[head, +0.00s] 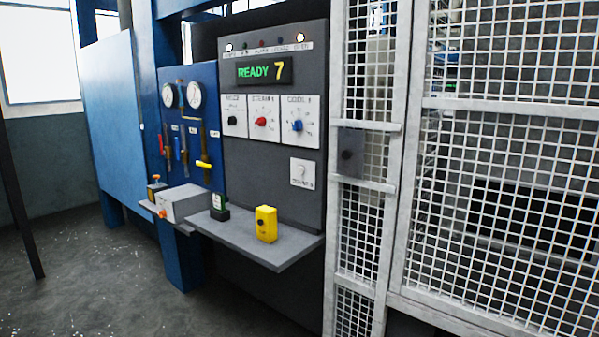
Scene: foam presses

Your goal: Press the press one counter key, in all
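The grey control panel (272,207) of a press stands in the middle of the head view. Its dark display (250,75) reads READY in green and 7 in yellow. Below the display are three white dial plates, with a black knob (232,120), a red knob (261,121) and a blue knob (298,125). Lower right is a smaller white plate (304,173) with a small lever-like part; its label is too blurred to read surely, and I cannot tell whether it is the counter key. Neither of my grippers is in view.
A shelf (270,255) juts out under the panel, bearing a yellow box (266,224) with a black button, a small dark-and-green item (219,207) and a grey box (180,203). Gauges (195,95) and valves sit left. A mesh gate (500,130) stands right. Floor is open at left.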

